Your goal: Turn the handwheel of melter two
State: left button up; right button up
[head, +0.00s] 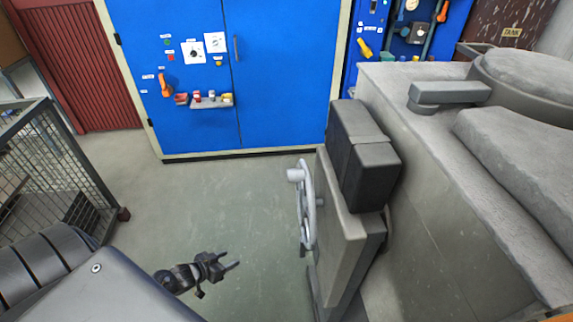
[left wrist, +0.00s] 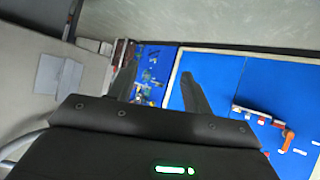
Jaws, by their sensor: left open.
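The handwheel (head: 308,205) is a light grey wheel seen nearly edge-on, with a knob at its upper left. It is mounted on the left side of a grey metal housing (head: 345,225) on the large grey machine (head: 430,180). I cannot read a number on this machine. My left gripper (head: 233,266) is left of and below the wheel in the picture, apart from it, open and empty. In the left wrist view its two fingers (left wrist: 158,85) are spread with nothing between them. A curved pale bar, perhaps part of the wheel, shows at the left edge there. My right gripper is not in view.
A blue cabinet (head: 280,75) with switches and a small shelf (head: 212,106) stands at the back. A wire cage cart (head: 50,165) is at the left, near a dark red shutter (head: 85,65). The green-grey floor (head: 220,195) between is clear.

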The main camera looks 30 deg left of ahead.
pick_arm(q)
jog(key=w+d+r+m+t+h+p, duration=0.1)
jog(key=w+r+m+h+p, duration=0.2)
jog(key=r, duration=1)
jog(key=w+d+r+t+h, duration=0.25)
jog(key=w+r, duration=0.25)
jog(key=r, duration=0.9)
jog(key=s+d+r+m+g+h+p, duration=0.1)
jog(key=d+r+m+g+h, duration=0.15)
jog(key=r, duration=0.45)
jog(key=s+d+r+m+g+h+p, duration=0.15)
jog(key=d+r+h, duration=0.25)
jog(key=r, duration=0.4)
jog(key=p+x, duration=0.2)
jog(key=x, duration=0.8)
jog(key=shift+w+d, duration=0.1)
jog(key=shift+w, duration=0.15)
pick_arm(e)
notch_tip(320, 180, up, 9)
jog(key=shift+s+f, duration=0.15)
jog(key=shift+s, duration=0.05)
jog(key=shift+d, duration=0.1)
pick_arm(q)
grip_shut()
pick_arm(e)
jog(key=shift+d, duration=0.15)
